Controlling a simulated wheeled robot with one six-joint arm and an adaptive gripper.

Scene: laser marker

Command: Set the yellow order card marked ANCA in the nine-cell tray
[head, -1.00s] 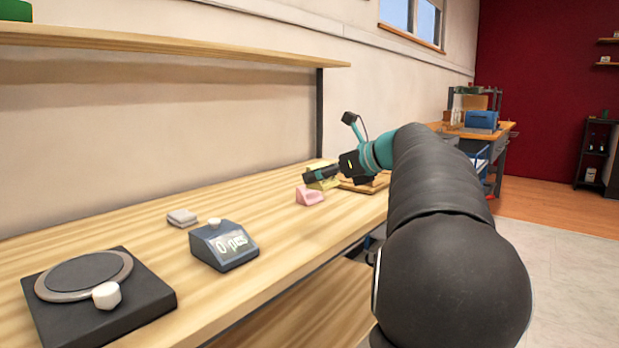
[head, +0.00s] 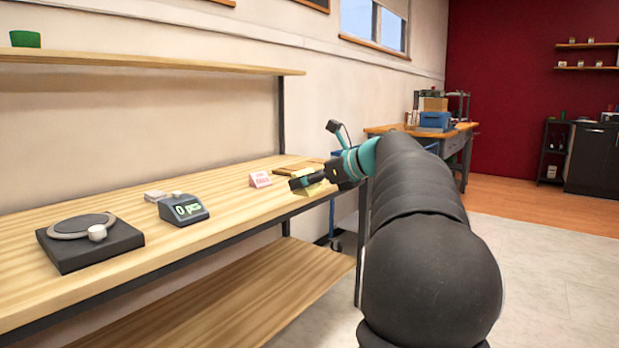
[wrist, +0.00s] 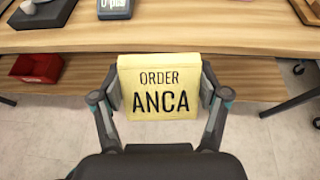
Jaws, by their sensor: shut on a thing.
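The yellow order card (wrist: 160,88), lettered ORDER ANCA, is held between the two fingers of my gripper (wrist: 160,100) in the wrist view. Its lettering faces the wrist camera and reads upright. In the head view my gripper (head: 311,180) is by the front edge of the wooden bench (head: 225,205), with the yellow card (head: 316,187) partly hidden by the fingers. In the wrist view the card is in front of the bench edge, with floor seen below.
A pink sign (head: 260,180) and a wooden board or tray (head: 298,166) are on the bench near my gripper. A counting display (head: 184,209) and a black scale (head: 90,243) stand farther left. A red bin (wrist: 36,68) shows below the bench top.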

